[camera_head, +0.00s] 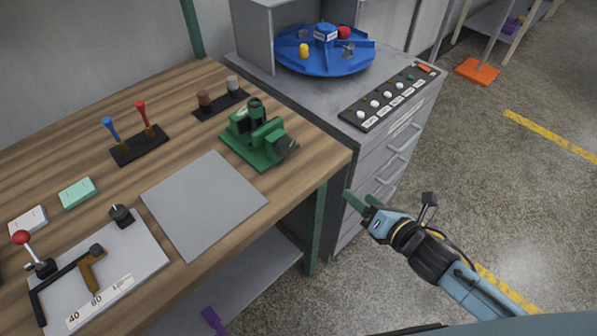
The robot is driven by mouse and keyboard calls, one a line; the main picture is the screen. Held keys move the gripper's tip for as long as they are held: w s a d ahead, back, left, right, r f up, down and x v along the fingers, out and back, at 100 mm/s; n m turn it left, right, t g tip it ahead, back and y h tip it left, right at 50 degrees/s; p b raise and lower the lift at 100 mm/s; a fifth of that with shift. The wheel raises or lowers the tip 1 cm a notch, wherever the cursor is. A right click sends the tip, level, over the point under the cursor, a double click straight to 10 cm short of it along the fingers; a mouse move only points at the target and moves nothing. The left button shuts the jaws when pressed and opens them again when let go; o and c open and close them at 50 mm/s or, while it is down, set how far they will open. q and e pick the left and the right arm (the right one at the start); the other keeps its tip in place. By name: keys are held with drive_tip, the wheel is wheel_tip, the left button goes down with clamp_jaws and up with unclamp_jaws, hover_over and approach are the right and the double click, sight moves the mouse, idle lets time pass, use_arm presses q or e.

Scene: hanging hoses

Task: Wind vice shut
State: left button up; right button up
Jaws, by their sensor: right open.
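The green vice (258,135) stands on a green base near the back right corner of the wooden workbench. A dark round part (286,147) sits at its front right end, and a dark cylinder shows at its top. I cannot tell how far apart its jaws are. My right gripper (360,203) has green fingers and is open. It is in front of the bench's right edge, in the lower right of the head view, apart from the vice with nothing between its fingers. My left gripper is not in view.
A grey plate (204,204) lies in front of the vice. Blue and red levers (139,146) stand to its left. A grey cabinet (385,150) with a blue turntable (325,58) and a button strip (387,97) adjoins the bench. Open floor (500,200) lies right.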

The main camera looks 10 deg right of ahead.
sight(288, 148)
drive_tip(key=s+a+r+n+y+b, duration=0.45)
drive_tip(key=a+r+n, duration=0.25)
drive_tip(key=r+n, duration=0.35)
drive_tip(key=shift+t+y, duration=0.25)
drive_tip(key=shift+t, duration=0.15)
drive_tip(key=x, duration=1.3)
drive_tip(key=shift+w+d, duration=0.15)
drive_tip(key=shift+d, duration=0.15)
drive_tip(key=shift+w+a+b, duration=0.3)
drive_tip(key=shift+w+a, duration=0.05)
drive_tip(key=shift+w, duration=0.1)
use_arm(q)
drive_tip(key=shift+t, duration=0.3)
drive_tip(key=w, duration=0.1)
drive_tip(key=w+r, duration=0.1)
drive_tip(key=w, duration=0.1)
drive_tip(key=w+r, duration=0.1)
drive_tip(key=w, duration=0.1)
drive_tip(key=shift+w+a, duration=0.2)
use_arm(e)
drive_tip(key=c, duration=1)
